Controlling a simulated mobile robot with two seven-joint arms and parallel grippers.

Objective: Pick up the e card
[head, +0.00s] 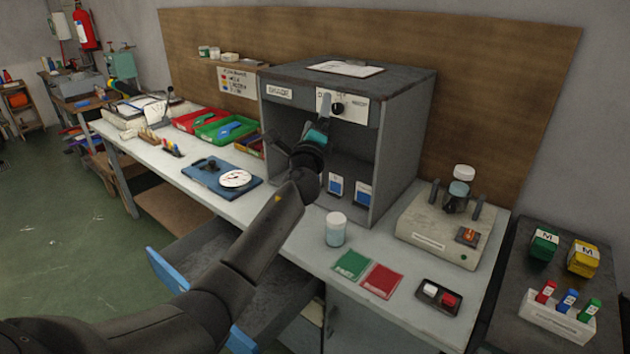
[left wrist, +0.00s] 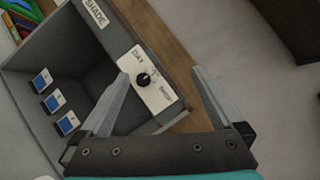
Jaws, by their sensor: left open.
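Small cards with blue faces and white tops stand in the grey open-front booth (head: 405,140). Two show in the head view, a left card (head: 336,185) and a right card (head: 363,194). Three show in the left wrist view, an upper card (left wrist: 42,81), a middle card (left wrist: 51,104) and a lower card (left wrist: 67,123). Their letters are too small to read, so I cannot tell which is the e card. My left gripper (left wrist: 160,80) is open and empty, in front of the booth's knob panel (head: 342,106), above the cards. My arm may hide a card in the head view. My right gripper is not in view.
A jar (head: 335,229), a green mat (head: 352,265), a red mat (head: 382,281) and a black tray (head: 438,297) lie before the booth. A beige device (head: 445,240) stands right. A blue board (head: 212,178) lies left. An open drawer (head: 180,262) juts out below the bench.

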